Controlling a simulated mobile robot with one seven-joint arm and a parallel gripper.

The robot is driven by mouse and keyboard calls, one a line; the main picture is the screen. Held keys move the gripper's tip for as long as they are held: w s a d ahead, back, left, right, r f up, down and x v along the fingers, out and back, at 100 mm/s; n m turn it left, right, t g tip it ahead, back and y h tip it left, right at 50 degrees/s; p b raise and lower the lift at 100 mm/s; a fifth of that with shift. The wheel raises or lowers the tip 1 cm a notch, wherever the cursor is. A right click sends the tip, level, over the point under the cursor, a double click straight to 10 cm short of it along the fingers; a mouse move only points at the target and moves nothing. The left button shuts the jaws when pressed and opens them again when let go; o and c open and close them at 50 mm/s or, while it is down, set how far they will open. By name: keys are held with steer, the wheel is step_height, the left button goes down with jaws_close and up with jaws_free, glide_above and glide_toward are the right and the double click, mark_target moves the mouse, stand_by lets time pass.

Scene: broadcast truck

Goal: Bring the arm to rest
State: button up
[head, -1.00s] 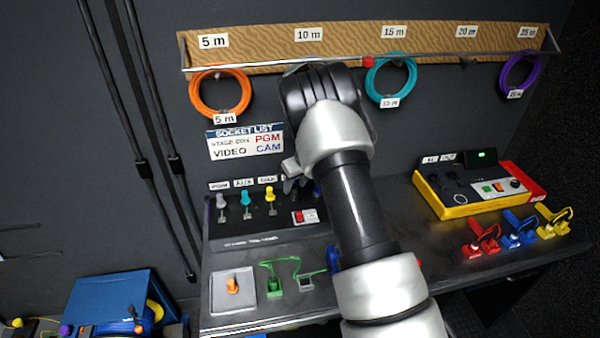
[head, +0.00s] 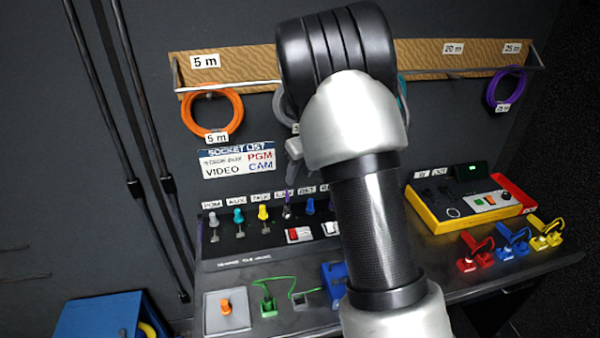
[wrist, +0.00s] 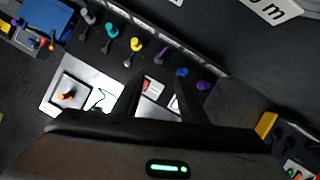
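My arm rises through the middle of the head view, its thick black joint covering the middle of the hose board. No object is seen held.
The desk carries a plate with an orange knob (head: 226,308), a green connector (head: 267,302), a yellow device (head: 465,205) and red (head: 478,252), blue and yellow clamps. An orange coil (head: 212,112) and purple coil (head: 505,90) hang behind. A blue box (head: 100,318) is lower left.

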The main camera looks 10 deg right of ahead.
steer(key=s+a+r+n, duration=0.2)
steer(key=s+r+n, duration=0.5)
steer(key=s, duration=0.1)
steer(key=s+a+r+n, duration=0.2)
steer(key=s+r+n, duration=0.5)
steer(key=s+r, duration=0.1)
steer(key=s+d+r+n+t+h, duration=0.1)
steer(key=s+r+n, duration=0.1)
steer(key=s+n, duration=1.5)
steer(key=s, duration=0.3)
steer(key=shift+n+t+h, duration=0.3)
steer(key=shift+h, duration=0.1)
steer(key=shift+d, duration=0.1)
